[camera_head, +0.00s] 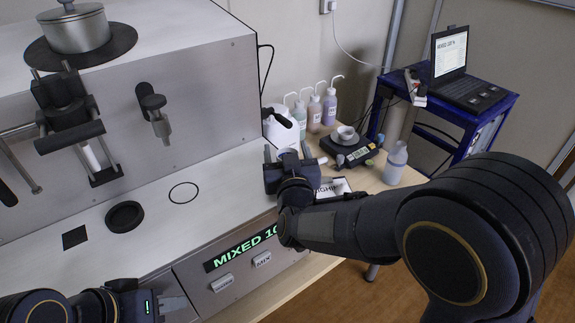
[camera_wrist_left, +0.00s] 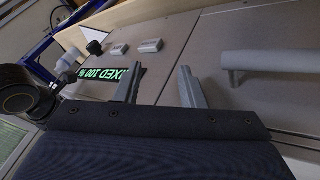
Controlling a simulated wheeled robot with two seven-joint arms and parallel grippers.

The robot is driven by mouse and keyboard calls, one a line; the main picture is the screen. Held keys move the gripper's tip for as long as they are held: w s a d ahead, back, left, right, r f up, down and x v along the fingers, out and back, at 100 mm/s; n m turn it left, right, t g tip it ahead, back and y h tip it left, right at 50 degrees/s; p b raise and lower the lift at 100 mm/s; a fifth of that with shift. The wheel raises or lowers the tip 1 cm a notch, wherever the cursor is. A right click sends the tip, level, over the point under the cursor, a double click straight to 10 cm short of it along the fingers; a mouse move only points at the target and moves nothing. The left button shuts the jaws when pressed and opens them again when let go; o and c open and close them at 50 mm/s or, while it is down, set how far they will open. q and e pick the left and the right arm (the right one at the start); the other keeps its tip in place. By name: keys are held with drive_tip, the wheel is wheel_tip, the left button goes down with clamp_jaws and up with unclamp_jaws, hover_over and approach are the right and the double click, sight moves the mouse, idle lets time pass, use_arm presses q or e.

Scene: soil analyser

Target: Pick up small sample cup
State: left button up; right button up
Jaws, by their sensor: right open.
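A small white cup (camera_head: 345,132) stands in a shallow dish on the dark scale (camera_head: 361,153), on the wooden table at the back right. I take it to be the sample cup. My right gripper (camera_head: 287,153) is open, left of the scale and apart from the cup; a pale shape shows by its fingers, and I cannot tell whether it lies between them. My left gripper (camera_head: 168,300) is low in front of the machine's front panel. In the left wrist view its two fingers (camera_wrist_left: 158,88) are apart with nothing between them.
Several wash bottles (camera_head: 314,113) and a white jug (camera_head: 279,128) stand behind my right gripper. Another bottle (camera_head: 396,163) stands right of the scale. The machine (camera_head: 225,185) fills the left, with a lidded pot (camera_head: 76,28) on top. A laptop (camera_head: 461,75) sits on a blue cart.

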drive_tip(key=c, duration=1.1)
drive_tip(key=shift+o, duration=0.2)
drive_tip(key=shift+r, duration=0.1)
